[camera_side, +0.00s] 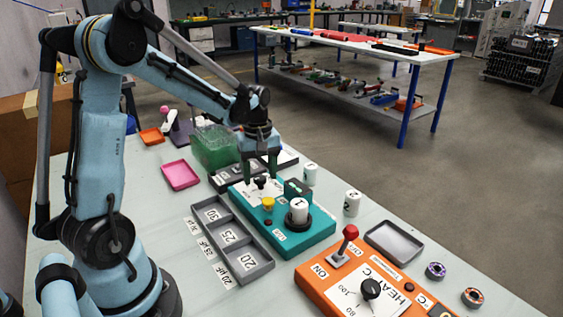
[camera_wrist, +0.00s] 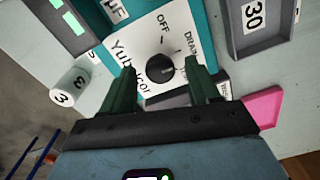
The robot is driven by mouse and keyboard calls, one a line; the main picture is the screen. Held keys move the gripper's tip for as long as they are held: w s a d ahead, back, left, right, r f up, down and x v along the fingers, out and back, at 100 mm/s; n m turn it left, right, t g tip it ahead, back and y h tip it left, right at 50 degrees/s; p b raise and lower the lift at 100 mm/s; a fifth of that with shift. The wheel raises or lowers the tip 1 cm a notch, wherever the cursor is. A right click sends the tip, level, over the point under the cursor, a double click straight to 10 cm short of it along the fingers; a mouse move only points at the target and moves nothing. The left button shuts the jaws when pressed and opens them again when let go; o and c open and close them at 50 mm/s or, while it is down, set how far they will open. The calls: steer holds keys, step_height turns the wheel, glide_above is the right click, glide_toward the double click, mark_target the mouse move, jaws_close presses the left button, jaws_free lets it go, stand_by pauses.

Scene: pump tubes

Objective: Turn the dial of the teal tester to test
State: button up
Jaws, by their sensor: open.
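The teal tester (camera_side: 300,240) stands on the table in the middle of the side view. Its black dial (camera_wrist: 160,68) sits on a white plate (camera_wrist: 143,42) marked OFF and DRAIN in the wrist view; a test mark is not readable there. The dial also shows small in the side view (camera_side: 260,182). My gripper (camera_wrist: 163,80) is open and empty, with one green finger on each side of the dial, apart from it as far as I can tell. In the side view my gripper (camera_side: 261,172) points down over the dial. Exactly where the dial points is unclear.
A white cylinder marked 1 (camera_side: 299,209) stands in the tester near a yellow knob (camera_side: 268,203). A grey tray (camera_side: 232,242) marked 30, 25, 20 lies alongside. An orange heater box (camera_side: 330,284), loose white cylinders (camera_side: 352,203) and a pink tray (camera_side: 180,175) are nearby.

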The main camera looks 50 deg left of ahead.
steer(key=shift+f, duration=0.2)
steer(key=c, duration=1)
steer(key=shift+c, duration=0.2)
steer(key=shift+m, duration=0.4)
steer(key=m, duration=1.1)
